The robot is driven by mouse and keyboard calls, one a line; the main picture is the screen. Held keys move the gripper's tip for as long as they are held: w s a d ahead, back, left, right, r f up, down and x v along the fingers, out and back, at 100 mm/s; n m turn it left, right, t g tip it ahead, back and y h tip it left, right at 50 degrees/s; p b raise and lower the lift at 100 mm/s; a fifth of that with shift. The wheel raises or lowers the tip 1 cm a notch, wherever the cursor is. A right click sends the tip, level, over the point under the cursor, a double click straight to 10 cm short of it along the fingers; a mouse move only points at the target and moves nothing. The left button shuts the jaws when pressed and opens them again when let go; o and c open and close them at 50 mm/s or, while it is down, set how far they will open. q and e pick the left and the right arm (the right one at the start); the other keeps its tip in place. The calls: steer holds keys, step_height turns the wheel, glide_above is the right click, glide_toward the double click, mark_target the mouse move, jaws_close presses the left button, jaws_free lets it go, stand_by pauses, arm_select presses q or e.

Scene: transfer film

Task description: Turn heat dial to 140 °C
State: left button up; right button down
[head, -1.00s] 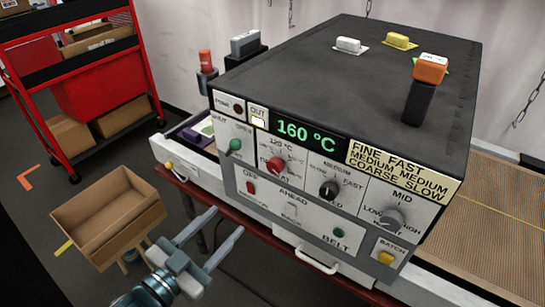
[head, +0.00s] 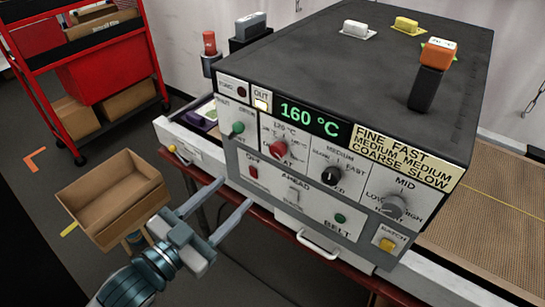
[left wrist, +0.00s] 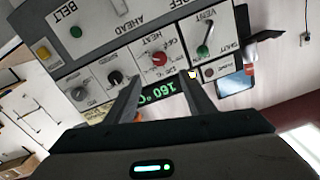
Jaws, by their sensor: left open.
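The heat dial is a red knob (head: 278,149) on the front panel of the dark-topped machine (head: 390,45). The green display (head: 308,119) above it reads 160 °C. In the left wrist view the red knob (left wrist: 160,60) shows upside down, beyond and between the fingers. My left gripper (head: 236,192) is open and empty, in front of and below the panel, apart from the knob. Its two fingers also show in the left wrist view (left wrist: 163,88). My right gripper is not in view.
Close to the heat dial are a green vent knob (head: 237,128), a black speed knob (head: 330,175) and a grey height knob (head: 393,207). A drawer handle (head: 318,244) sticks out below. An open cardboard box (head: 115,200) stands at left, with a red cart (head: 90,75) behind.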

mark_target(275, 153)
arm_select(q)
steer(key=b+x, duration=0.3)
steer(key=x, duration=1.1)
steer(key=shift+w+d, duration=0.55)
steer(key=shift+w, duration=0.1)
steer(key=shift+c, duration=0.3)
steer(key=c, duration=1)
